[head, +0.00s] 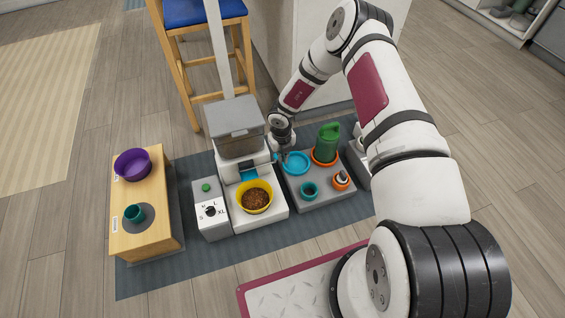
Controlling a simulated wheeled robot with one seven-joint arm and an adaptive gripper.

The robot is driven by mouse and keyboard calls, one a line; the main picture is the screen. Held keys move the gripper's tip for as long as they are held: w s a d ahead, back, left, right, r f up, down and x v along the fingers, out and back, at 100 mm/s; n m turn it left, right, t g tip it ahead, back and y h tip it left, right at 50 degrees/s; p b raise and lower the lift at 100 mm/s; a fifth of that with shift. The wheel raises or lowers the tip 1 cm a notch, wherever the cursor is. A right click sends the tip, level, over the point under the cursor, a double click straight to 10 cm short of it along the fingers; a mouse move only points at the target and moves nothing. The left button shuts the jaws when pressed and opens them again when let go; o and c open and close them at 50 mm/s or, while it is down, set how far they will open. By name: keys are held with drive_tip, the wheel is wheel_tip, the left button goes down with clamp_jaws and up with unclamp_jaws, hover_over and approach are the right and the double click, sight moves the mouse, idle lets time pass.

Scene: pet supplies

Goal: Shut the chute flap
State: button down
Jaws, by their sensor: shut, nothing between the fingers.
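The feeder has a grey lidded hopper (237,122) on a white body (231,173). Beneath the hopper, a small blue part (249,175) shows at the chute outlet, behind the yellow bowl (255,210) full of brown kibble. I cannot tell for sure whether this is the chute flap, or how far open it stands. My gripper (284,154) is shut and empty, pointing down at the right side of the feeder, close to a thin blue piece at the feeder's side. It is too small to tell whether they touch.
Left stand a white dial box (209,224) and a wooden stand (150,235) with a purple bowl (132,172). A stool (200,50) is behind.

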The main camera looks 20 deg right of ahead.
drive_tip(key=shift+w+r+p, duration=0.2)
drive_tip(key=shift+w+r, duration=0.1)
drive_tip(key=shift+r, duration=0.45)
drive_tip(key=shift+w+r+p, duration=0.2)
drive_tip(key=shift+w+r, duration=0.05)
drive_tip(key=shift+r, duration=0.45)
drive_tip(key=shift+w+r+p, duration=0.2)
drive_tip(key=shift+w+r, duration=0.1)
drive_tip(key=shift+r, duration=0.45)
drive_tip(key=a+m, duration=0.1)
drive_tip(key=m, duration=0.1)
drive_tip(key=s+m+y+b, duration=0.1)
drive_tip(key=m, duration=0.1)
drive_tip(key=s+a+f+m+g+y+b, duration=0.1)
drive_tip(key=m, duration=0.1)
drive_tip(key=shift+s+a+f+m, duration=0.1)
drive_tip(key=shift+s+a+m, duration=0.1)
drive_tip(key=shift+a+m, duration=0.1)
drive_tip(key=w+f+b, duration=0.3)
drive_tip(key=f+b, duration=0.3)
drive_tip(key=f, duration=0.2)
drive_tip(key=shift+w+d+f, duration=0.15)
drive_tip(key=shift+d+f, duration=0.05)
drive_tip(key=shift+f, duration=0.2)
